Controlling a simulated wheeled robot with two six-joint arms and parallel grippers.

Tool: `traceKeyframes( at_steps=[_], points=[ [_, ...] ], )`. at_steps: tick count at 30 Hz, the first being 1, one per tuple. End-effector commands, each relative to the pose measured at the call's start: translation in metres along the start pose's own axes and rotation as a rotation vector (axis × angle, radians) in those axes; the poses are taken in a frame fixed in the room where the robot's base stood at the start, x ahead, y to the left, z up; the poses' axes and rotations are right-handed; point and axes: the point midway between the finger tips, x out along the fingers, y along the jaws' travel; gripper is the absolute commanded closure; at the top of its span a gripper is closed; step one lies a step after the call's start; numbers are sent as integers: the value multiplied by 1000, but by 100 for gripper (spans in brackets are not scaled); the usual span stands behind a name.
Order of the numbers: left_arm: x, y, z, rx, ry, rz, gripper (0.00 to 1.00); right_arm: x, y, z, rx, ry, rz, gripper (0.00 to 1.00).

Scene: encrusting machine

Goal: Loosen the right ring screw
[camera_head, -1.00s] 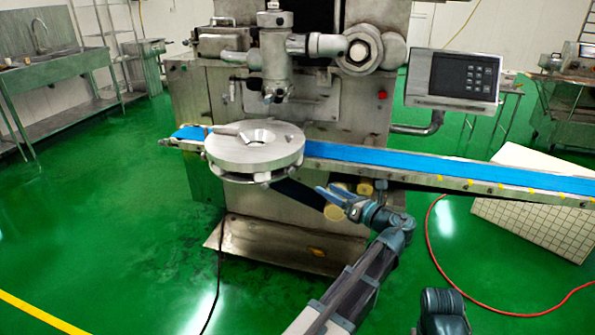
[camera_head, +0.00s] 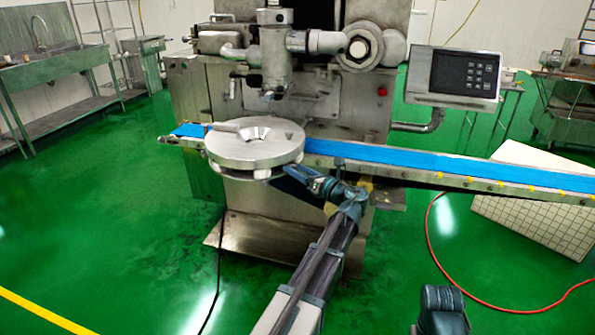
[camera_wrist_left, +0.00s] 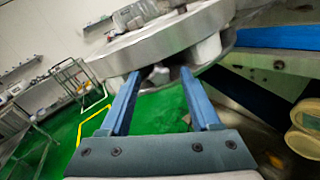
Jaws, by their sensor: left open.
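A round grey metal disc (camera_head: 255,146) with a central hole sits over the left end of the blue belt. Pale knob-like parts show under its rim; one, a knob (camera_wrist_left: 206,50), hangs at the right in the left wrist view, and a smaller grey part (camera_wrist_left: 159,75) shows between my fingertips. I cannot tell which is the right ring screw. My left gripper (camera_head: 294,172) is open, its blue fingers at the disc's lower right edge; in the left wrist view the gripper (camera_wrist_left: 159,74) has a clear gap between its fingers, just below the disc.
The blue conveyor belt (camera_head: 430,168) runs right from the disc. The machine's nozzle column (camera_head: 275,70) stands above the disc. A control panel (camera_head: 452,77) is at the right. A red hose (camera_head: 430,235) lies on the open green floor.

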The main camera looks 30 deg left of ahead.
Motion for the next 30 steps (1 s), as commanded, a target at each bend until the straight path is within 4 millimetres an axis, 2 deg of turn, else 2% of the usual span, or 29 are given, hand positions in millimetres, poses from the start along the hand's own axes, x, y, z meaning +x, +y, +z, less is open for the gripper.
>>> traceKeyframes(
  at_steps=[7,17,30],
  points=[
    [0,0,0,0,0,0,39,0,0,0,0,0,0,100],
    [0,0,0,0,0,0,98,0,0,0,0,0,0,100],
    [0,0,0,-49,0,0,100,0,0,0,0,0,0,100]
  ],
)
